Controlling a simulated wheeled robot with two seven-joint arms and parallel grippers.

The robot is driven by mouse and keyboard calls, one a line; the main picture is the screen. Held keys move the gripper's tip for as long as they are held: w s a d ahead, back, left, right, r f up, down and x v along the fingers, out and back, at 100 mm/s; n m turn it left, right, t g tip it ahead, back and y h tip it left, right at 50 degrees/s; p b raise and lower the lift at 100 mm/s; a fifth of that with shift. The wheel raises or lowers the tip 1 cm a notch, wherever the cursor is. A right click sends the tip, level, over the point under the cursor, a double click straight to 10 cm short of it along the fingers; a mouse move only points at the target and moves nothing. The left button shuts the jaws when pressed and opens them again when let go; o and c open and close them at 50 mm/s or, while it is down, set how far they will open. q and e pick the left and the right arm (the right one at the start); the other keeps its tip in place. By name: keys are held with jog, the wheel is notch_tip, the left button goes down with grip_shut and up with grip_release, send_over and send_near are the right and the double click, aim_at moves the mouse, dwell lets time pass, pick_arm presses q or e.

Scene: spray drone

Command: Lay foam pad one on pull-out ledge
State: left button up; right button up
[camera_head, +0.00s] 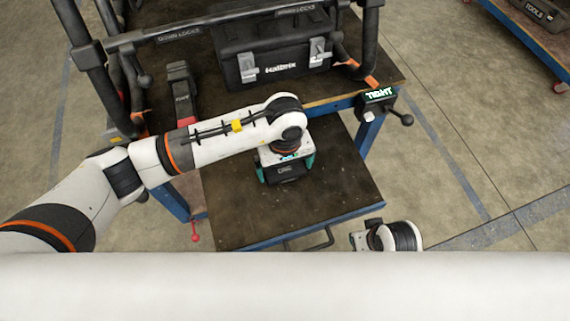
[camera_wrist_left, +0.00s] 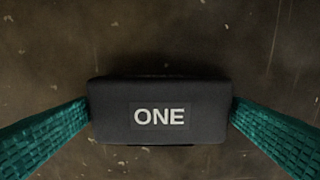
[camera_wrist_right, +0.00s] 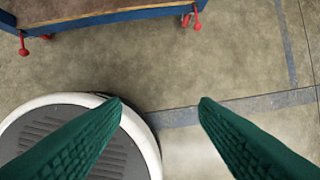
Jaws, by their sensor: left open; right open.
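Foam pad one, a dark grey block marked ONE (camera_wrist_left: 160,117), lies flat on the brown top of the pull-out ledge (camera_head: 335,187). It also shows in the head view (camera_head: 287,173), under my left wrist. My left gripper (camera_wrist_left: 160,108) points down over the pad. Its teal fingers stand open, one at each short end of the pad, very close to it; I cannot tell whether they touch. My right gripper (camera_wrist_right: 162,102) is open and empty over bare floor, off the ledge's right front corner. In the head view, only part of it shows.
Behind the ledge stands a workbench with a black case (camera_head: 270,60) and a dark tubular frame (camera_head: 200,30). A box with a green-lit TIGHT sign (camera_head: 380,96) is at the bench's right corner. The ledge is bare around the pad.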

aim_at(285, 170)
pick_arm(q)
jog(key=shift+r, duration=0.1)
notch_tip(285, 170, up, 12)
jog(key=p, duration=0.1)
pick_arm(e)
jog(key=f, duration=0.5)
jog(key=shift+s+f, duration=0.25)
jog(key=shift+s, duration=0.05)
pick_arm(q)
jog(key=shift+s, duration=0.1)
pick_arm(e)
jog(key=shift+s, duration=0.1)
